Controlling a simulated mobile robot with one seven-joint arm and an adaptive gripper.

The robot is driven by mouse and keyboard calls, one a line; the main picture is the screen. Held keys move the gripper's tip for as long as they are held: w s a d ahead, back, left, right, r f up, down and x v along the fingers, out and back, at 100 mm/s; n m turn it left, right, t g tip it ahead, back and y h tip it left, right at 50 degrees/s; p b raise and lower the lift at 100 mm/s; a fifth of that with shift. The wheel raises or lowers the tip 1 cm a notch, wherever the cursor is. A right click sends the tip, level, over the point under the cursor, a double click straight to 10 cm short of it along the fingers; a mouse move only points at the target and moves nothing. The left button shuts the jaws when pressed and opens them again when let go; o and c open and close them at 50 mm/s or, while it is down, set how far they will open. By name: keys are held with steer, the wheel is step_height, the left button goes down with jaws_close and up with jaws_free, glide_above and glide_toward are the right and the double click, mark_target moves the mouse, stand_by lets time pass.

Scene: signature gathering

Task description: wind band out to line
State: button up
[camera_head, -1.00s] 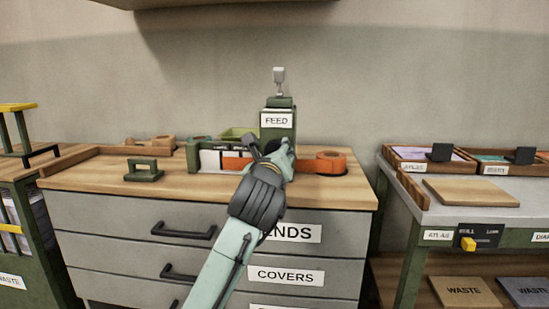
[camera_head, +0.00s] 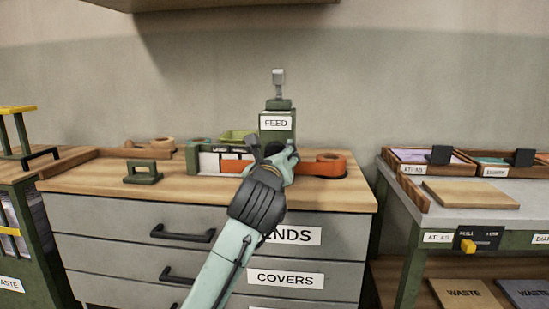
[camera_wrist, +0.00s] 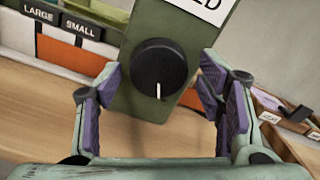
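The feed unit is a green box (camera_head: 277,125) with a FEED label, on the counter behind my gripper. Its black knob (camera_wrist: 160,68) shows in the wrist view, white mark pointing down. My gripper (camera_wrist: 160,92) is open, with purple-padded fingers on either side of the knob and a gap to each. In the head view my gripper (camera_head: 272,155) hides the knob. The orange band (camera_wrist: 72,60) runs left over a white strip under LARGE and SMALL labels; its left end appears near the line under LARGE.
A green tray (camera_head: 238,136) stands behind the strip. At right, a grey table (camera_head: 405,187) holds paper trays and a wooden board (camera_head: 470,193).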

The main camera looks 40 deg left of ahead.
steer(key=shift+o, duration=0.2)
steer(key=v, duration=1.2)
